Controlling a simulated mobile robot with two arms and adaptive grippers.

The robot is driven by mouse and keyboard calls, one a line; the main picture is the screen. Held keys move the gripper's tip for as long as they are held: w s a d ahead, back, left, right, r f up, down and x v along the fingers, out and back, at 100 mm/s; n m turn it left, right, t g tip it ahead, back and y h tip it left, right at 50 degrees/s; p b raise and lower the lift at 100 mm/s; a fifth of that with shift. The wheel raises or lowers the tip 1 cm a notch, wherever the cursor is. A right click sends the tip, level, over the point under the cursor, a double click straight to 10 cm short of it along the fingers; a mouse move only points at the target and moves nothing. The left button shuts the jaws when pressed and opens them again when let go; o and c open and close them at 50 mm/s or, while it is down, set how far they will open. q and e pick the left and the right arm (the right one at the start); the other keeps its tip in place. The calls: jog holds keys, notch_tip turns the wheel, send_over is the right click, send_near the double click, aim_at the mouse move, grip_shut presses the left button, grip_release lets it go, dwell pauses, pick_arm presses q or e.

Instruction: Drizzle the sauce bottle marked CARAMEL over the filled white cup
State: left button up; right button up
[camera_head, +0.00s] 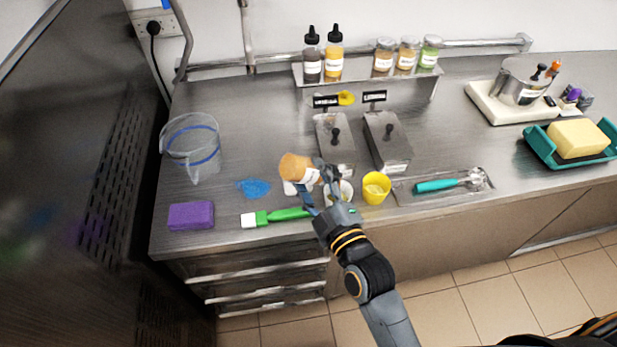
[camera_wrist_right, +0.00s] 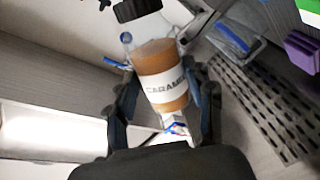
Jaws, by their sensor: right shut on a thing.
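The caramel bottle (camera_head: 294,166) is held tilted above the counter, its amber body to the left of my right gripper (camera_head: 326,190). In the right wrist view the label of the caramel bottle (camera_wrist_right: 166,89) reads CARAMEL, and its black cap is at the top of that picture. My right gripper (camera_wrist_right: 160,105) is shut around the bottle's body. A white cup (camera_head: 346,188) stands on the counter just behind my gripper, which partly hides it, so its contents are unclear. The bottle's cap is not clear in the head view. My left gripper is not in view.
A yellow cup (camera_head: 376,188) stands close on the right. A green-handled brush (camera_head: 275,216), blue piece (camera_head: 253,188), purple sponge (camera_head: 191,215) and clear jug (camera_head: 191,147) are to the left. Two lidded metal tubs (camera_head: 387,143) stand behind; a teal scoop (camera_head: 440,185) lies to the right.

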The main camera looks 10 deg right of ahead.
jog(key=shift+d+r+m, duration=0.2)
jog(key=shift+r+m, duration=0.1)
jog(key=shift+p, duration=0.3)
dwell(0.3)
dwell(0.3)
jog(key=shift+r+n+p, duration=0.1)
jog(key=shift+n+p, duration=0.8)
jog(key=shift+n, duration=1.1)
